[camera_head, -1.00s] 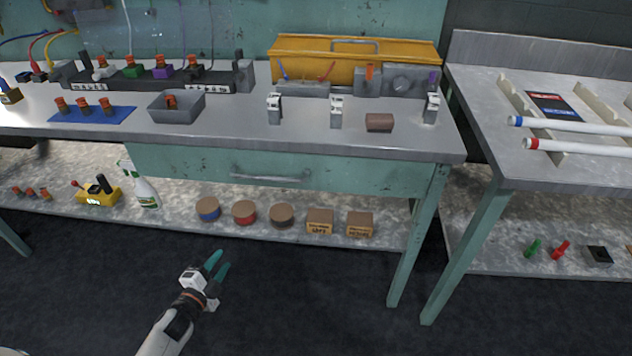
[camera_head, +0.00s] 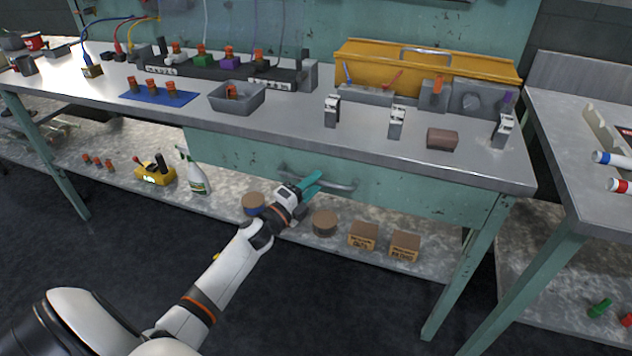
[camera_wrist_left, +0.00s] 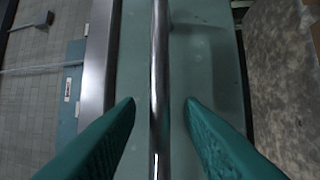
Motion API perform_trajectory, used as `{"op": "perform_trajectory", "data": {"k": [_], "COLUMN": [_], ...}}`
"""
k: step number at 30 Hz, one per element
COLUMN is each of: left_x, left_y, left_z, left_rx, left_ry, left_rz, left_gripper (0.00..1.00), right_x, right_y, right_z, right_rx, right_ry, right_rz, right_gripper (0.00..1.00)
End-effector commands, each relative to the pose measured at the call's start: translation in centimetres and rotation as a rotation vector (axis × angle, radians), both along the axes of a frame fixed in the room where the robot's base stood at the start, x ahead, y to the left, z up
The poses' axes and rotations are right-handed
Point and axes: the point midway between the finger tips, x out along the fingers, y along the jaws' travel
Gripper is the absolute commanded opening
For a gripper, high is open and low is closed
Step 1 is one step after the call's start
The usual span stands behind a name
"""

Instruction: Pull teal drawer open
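The teal drawer (camera_head: 400,193) sits under the metal worktop and looks closed, its front in line with the bench. Its curved metal handle (camera_head: 335,186) runs across the front; in the left wrist view the handle (camera_wrist_left: 159,60) runs upright between the fingers. My left gripper (camera_head: 314,183) is at the handle in the head view. In the left wrist view its teal fingers (camera_wrist_left: 160,104) are open, one on each side of the handle bar, with gaps to both sides. My right gripper is not in view.
The metal worktop (camera_head: 300,135) overhangs the drawer and holds a grey bin (camera_head: 250,102) and a yellow toolbox (camera_head: 480,66). The lower shelf carries a spray bottle (camera_head: 193,172), round spools and small boxes (camera_head: 363,235). The floor in front is clear.

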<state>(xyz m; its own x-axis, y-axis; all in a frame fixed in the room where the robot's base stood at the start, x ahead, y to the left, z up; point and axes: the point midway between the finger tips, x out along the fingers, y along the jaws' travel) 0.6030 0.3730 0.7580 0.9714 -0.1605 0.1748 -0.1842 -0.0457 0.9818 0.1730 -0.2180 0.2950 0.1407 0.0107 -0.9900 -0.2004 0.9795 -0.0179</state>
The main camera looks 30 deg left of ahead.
Motion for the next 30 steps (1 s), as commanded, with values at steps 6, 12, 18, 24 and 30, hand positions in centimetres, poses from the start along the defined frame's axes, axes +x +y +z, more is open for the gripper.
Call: {"op": "perform_trajectory", "data": {"k": [6,12,18,24,30], "left_x": [1.14,1.16,1.15,1.14,1.13], "left_y": [-0.2,-0.21,-0.21,-0.22,-0.21], "left_z": [0.17,0.17,0.18,0.16,0.12], "left_rx": [0.0,-0.001,-0.001,-0.001,-0.001], "left_ry": [0.001,0.001,0.001,0.001,0.002], "left_rz": [0.0,0.0,0.0,0.0,0.0], "left_gripper": [0.34,0.34,0.06,0.0,0.0], "right_x": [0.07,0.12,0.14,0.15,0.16], "right_y": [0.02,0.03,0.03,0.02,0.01], "right_z": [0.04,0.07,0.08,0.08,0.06], "right_rx": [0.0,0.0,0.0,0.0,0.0], "right_ry": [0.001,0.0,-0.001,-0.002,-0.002], "right_rz": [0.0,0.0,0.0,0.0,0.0], "right_gripper": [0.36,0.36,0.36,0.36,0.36]}}
